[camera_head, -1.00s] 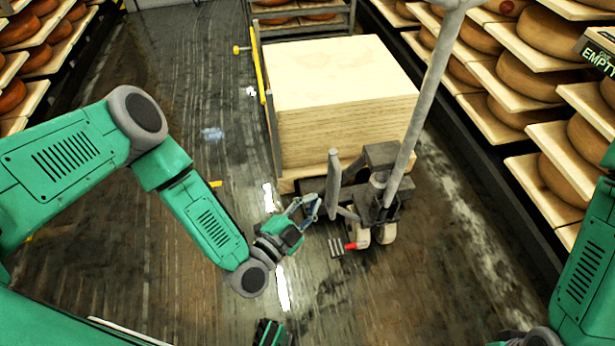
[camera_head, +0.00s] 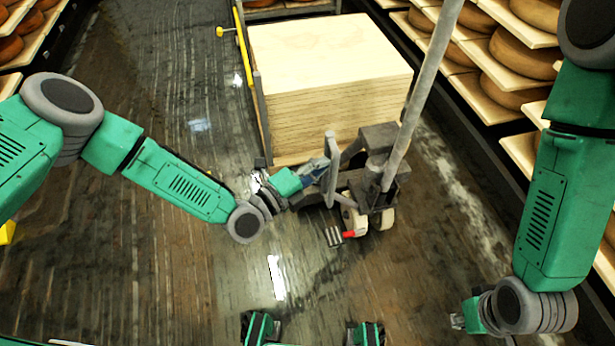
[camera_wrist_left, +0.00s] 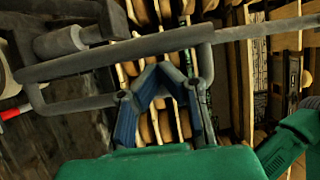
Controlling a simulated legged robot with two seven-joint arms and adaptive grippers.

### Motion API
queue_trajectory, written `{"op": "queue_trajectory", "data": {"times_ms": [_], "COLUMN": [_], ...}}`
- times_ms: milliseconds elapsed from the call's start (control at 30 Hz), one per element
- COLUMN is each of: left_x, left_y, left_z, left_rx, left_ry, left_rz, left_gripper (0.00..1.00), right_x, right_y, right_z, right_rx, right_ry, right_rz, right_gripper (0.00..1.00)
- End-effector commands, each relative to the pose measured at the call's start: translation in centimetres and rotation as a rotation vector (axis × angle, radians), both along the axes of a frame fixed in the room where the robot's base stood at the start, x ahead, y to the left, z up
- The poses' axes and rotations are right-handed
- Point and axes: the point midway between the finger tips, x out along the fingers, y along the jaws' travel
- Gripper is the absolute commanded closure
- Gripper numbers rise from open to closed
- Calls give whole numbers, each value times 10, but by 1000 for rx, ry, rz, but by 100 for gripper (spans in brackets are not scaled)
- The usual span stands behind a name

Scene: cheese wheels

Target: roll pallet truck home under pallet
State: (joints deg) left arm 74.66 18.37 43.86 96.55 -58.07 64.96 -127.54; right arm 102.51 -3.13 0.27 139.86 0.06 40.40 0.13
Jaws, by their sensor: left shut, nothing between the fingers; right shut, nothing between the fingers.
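The grey pallet truck (camera_head: 381,165) stands at the near side of the pallet load, its long tiller slanting up to the right. The stack of pale boards (camera_head: 330,75) rests low on the floor; the truck's forks and most of the pallet are hidden. My left gripper (camera_head: 318,170) is shut at the truck's upright grey bar, which also shows across the left wrist view (camera_wrist_left: 110,57). Its fingers (camera_wrist_left: 163,80) are next to the bar; I cannot tell whether they touch. My right gripper (camera_head: 457,321) is shut and empty, low at the right, away from the truck.
Cheese shelves (camera_head: 500,70) line the right side, and another shelf (camera_head: 25,30) stands at upper left. A yellow rail (camera_head: 244,52) runs along the load's left side.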

Motion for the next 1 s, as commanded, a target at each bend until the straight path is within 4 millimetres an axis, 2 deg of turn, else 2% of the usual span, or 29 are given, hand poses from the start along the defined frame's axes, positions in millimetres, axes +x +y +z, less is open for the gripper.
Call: {"op": "queue_trajectory", "data": {"times_ms": [200, 533, 800, 1000], "left_x": [10, 11, 21, 30], "left_y": [-11, -11, -9, -4], "left_z": [0, 0, 2, 3], "left_rx": [1, 0, 3, -1], "left_ry": [1, 1, 1, -6], "left_rz": [-1, -1, -1, 7], "left_gripper": [100, 100, 100, 100], "right_x": [0, 0, 0, 0], "right_y": [0, 0, 0, 0], "right_z": [-5, -4, 9, 12], "right_rx": [0, 0, 0, 0], "right_ry": [0, -1, -1, -1], "right_rz": [0, 0, 0, 0], "right_gripper": [100, 100, 100, 100]}}
